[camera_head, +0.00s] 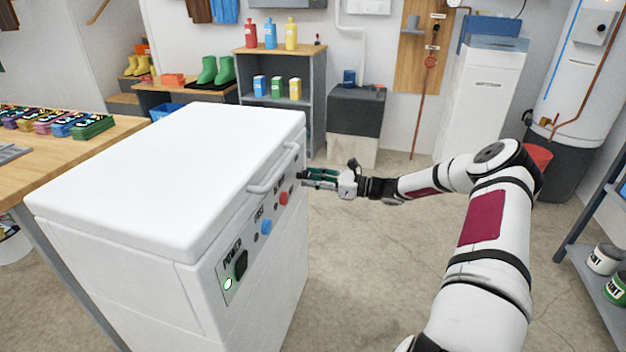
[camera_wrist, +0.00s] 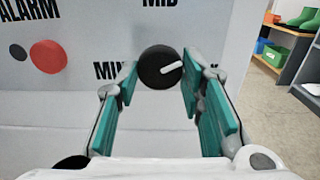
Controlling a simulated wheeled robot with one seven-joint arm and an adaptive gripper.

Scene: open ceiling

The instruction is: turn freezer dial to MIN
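The white chest freezer (camera_head: 165,150) stands at the left, with its control panel on the side facing right. The MIN label (camera_wrist: 106,71) is left of the dial, partly hidden, and the MID label (camera_wrist: 160,3) is above. Another label to the right is mostly hidden by a finger. My gripper (camera_head: 318,178) is at the panel's far end. Its green-padded fingers are open, one on each side of the dial; I cannot tell whether they touch it.
A red button (camera_wrist: 48,56) lies left of the dial by the ALARM label. The freezer's lid handle (camera_head: 272,170) juts out above the panel. A wooden table (camera_head: 130,125) adjoins the freezer's far left side. The floor (camera_head: 375,240) right of the freezer is clear.

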